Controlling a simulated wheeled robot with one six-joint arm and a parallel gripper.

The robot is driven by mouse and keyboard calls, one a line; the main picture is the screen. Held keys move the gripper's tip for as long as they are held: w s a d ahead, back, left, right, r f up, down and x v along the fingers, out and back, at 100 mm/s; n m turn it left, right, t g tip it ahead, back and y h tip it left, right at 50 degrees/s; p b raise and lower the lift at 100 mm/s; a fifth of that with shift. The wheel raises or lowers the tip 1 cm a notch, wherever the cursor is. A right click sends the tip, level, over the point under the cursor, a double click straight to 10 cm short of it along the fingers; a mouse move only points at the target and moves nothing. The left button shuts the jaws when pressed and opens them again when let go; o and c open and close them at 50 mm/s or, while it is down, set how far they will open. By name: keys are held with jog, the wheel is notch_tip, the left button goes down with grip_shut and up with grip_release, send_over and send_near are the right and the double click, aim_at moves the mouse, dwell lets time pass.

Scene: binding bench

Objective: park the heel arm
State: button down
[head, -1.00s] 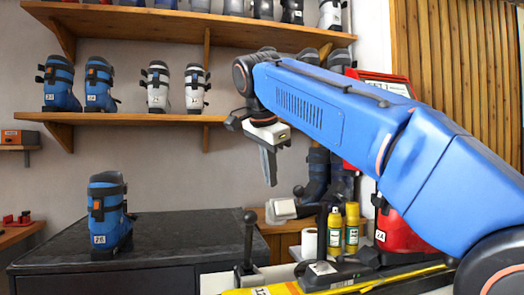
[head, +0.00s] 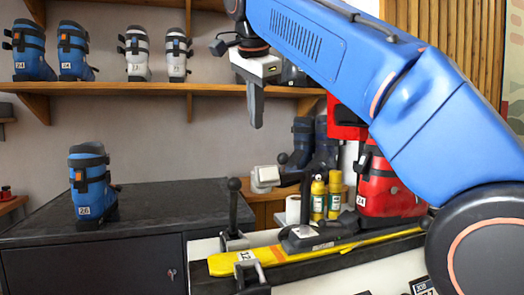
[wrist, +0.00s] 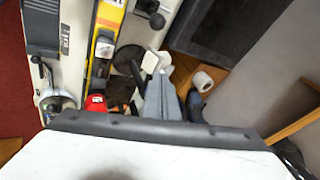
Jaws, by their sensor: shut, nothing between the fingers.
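A dark upright arm (head: 305,196) with a pale block-shaped head (head: 265,178) on its left side rises behind the yellow ski (head: 300,250) on the bench; I take it for the heel arm. Its pale head also shows in the wrist view (wrist: 152,61), just above my fingers. My gripper (head: 256,118) hangs pointing down, shut and empty, above the pale head and apart from it in the head view. In the wrist view my grey fingers (wrist: 160,98) are together and hide part of what lies beneath.
A black ball-knob lever (head: 234,185) stands left of the heel arm. A red boot (head: 385,188) stands at right, with yellow bottles (head: 318,197) and a paper roll (head: 293,210) behind the ski. A blue boot (head: 92,185) stands on the dark counter (head: 165,200).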

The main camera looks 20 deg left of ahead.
jog(key=s+d+f+m+y, duration=0.2)
jog(key=d+y, duration=0.1)
jog(key=d, duration=0.4)
send_near(260, 168)
jog(key=shift+t, duration=0.3)
jog(key=f, duration=0.1)
jog(key=w+f, duration=0.1)
jog(key=f, duration=0.3)
jog(key=shift+w+a, duration=0.2)
jog(key=shift+w, duration=0.1)
jog(key=shift+w+a+f, duration=0.35)
jog(key=shift+w+a, duration=0.05)
jog(key=shift+w, duration=0.15)
jog(key=shift+w+a+f, duration=0.15)
jog(key=shift+w+a, duration=0.5)
jog(key=shift+a, duration=0.15)
